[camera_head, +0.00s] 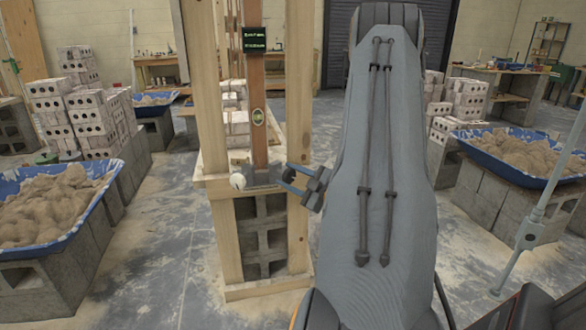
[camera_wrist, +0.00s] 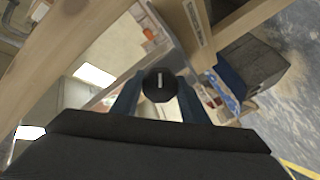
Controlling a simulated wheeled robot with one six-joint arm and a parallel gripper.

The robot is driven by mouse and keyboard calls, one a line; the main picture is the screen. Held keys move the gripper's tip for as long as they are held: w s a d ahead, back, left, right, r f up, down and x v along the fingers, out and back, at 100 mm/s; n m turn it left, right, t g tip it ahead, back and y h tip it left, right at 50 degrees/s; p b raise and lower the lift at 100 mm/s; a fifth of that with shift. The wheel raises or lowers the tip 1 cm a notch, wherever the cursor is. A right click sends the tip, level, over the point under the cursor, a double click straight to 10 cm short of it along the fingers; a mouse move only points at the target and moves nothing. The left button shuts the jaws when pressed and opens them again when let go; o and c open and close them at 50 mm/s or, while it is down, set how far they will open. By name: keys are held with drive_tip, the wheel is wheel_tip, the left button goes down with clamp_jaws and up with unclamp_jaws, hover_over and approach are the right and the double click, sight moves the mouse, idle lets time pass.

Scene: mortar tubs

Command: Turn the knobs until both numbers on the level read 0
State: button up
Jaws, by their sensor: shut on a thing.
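The level's display (camera_head: 254,40) is a dark panel with green text at the top of the brown post (camera_head: 258,90); its numbers are too small to read. A pale round knob (camera_head: 237,181) sits at the left of the post's foot. My gripper (camera_head: 284,177) is at the right of the foot. In the wrist view, a black round knob (camera_wrist: 160,83) with a white line, roughly upright in the picture, sits between the blue fingers. My gripper is shut on this black knob. In the head view the fingers hide it.
A light timber frame (camera_head: 300,110) surrounds the post, with a ledge at knob height and grey blocks (camera_head: 262,235) below. Blue mortar tubs stand left (camera_head: 95,205) and right (camera_head: 525,178) on blocks. My arm covers the middle right. Floor at front left is clear.

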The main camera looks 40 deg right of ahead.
drive_tip(key=m+p, duration=0.3)
drive_tip(key=shift+r+m, duration=0.1)
drive_tip(key=shift+m, duration=0.3)
drive_tip(key=m+p, duration=0.3)
drive_tip(key=shift+m, duration=0.3)
drive_tip(key=m+p, duration=0.2)
drive_tip(key=m, duration=0.1)
drive_tip(key=shift+p, duration=0.4)
drive_tip(key=shift+m+p, duration=0.8)
drive_tip(key=shift+m, duration=1)
drive_tip(key=o, duration=1.1)
drive_tip(key=shift+c, duration=0.2)
drive_tip(key=shift+d, duration=0.1)
drive_tip(key=s, duration=0.7)
drive_tip(key=shift+s+d, duration=0.25)
drive_tip(key=shift+s, duration=0.15)
